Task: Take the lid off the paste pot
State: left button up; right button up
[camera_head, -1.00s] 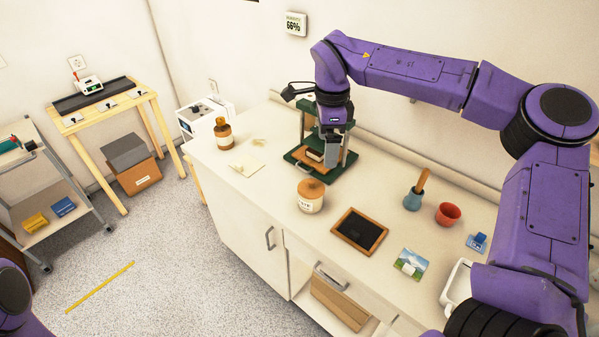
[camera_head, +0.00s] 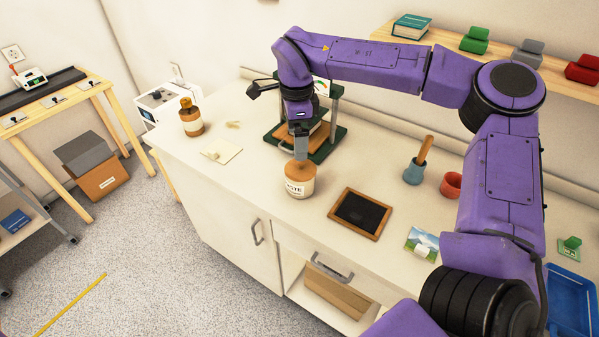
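The paste pot (camera_head: 299,189) is a cream jar with a dark-lettered label, standing upright on the white counter. Its brown lid (camera_head: 291,171) sits on top of the pot. My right gripper (camera_head: 301,157) points down directly over the lid, with its fingertips at the lid's top. The fingers overlap the lid's knob from this angle, so I cannot tell whether they are closed on it. My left gripper is out of view.
A green press (camera_head: 322,151) stands just behind the pot. A framed dark slate (camera_head: 360,213) lies to its right, with a blue mortar (camera_head: 413,171) and red cup (camera_head: 451,185) beyond. A brown bottle (camera_head: 191,120) and paper sheet (camera_head: 221,151) are left. Counter in front is clear.

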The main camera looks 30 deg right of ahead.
aim_at(301, 165)
jog(key=f, duration=0.2)
jog(key=f+p, duration=0.1)
jog(key=f, duration=0.2)
jog(key=d+f+p, duration=0.1)
jog(key=f, duration=0.1)
jog(key=shift+s+f, duration=0.15)
jog(key=shift+f, duration=0.6)
jog(key=c, duration=0.8)
